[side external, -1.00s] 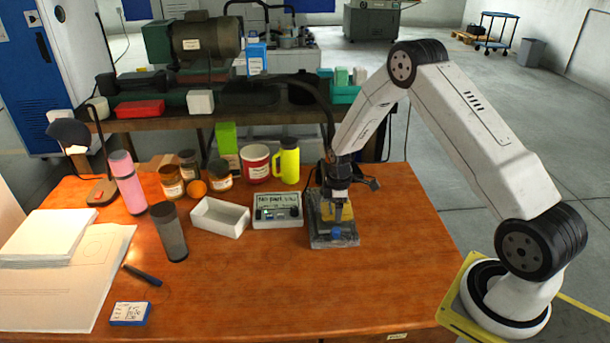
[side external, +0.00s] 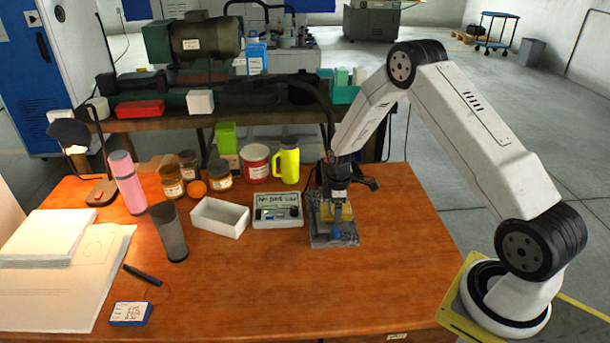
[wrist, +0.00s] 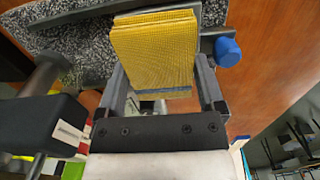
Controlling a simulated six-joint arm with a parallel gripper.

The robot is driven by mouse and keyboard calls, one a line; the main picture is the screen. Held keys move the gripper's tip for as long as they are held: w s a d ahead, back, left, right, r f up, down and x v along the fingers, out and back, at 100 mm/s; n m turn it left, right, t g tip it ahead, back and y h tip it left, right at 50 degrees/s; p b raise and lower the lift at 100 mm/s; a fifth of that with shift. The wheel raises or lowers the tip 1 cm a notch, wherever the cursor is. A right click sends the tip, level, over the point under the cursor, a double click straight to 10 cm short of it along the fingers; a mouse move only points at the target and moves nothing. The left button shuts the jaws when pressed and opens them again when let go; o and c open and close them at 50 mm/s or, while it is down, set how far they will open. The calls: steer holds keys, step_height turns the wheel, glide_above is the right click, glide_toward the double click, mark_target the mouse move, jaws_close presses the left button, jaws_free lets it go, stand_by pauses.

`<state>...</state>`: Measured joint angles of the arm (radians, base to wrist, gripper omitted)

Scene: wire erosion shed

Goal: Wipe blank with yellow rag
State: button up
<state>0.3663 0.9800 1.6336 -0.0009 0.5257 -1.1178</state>
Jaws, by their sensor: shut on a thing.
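My gripper (side external: 337,204) points down at the grey fixture (side external: 320,240) on the wooden table and is shut on a folded yellow rag (wrist: 155,50). The rag also shows as a small yellow patch between the fingers in the side external view (side external: 346,212). It is over the fixture, which has a blue knob (side external: 336,233) at its front. The fixture shows speckled grey in the wrist view (wrist: 85,45), with the blue knob (wrist: 228,51) beside the rag. I cannot make out the blank; it may be hidden under the rag. I cannot tell whether the rag touches anything.
A labelled grey device (side external: 278,212) and a white open tray (side external: 220,218) stand left of the fixture. Behind are a yellow flask (side external: 289,162), a red-and-white tin (side external: 256,163) and several jars. A dark tumbler (side external: 169,232) stands further left. The front right tabletop is clear.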

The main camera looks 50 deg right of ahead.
mark_target(325, 209)
steer(key=shift+w+a, duration=1.1)
steer(key=shift+a, duration=0.15)
steer(key=s+d, duration=0.3)
steer(key=shift+s+d, duration=0.15)
steer(key=shift+d, duration=0.15)
steer(key=shift+r, duration=4)
steer(key=shift+a, duration=0.15)
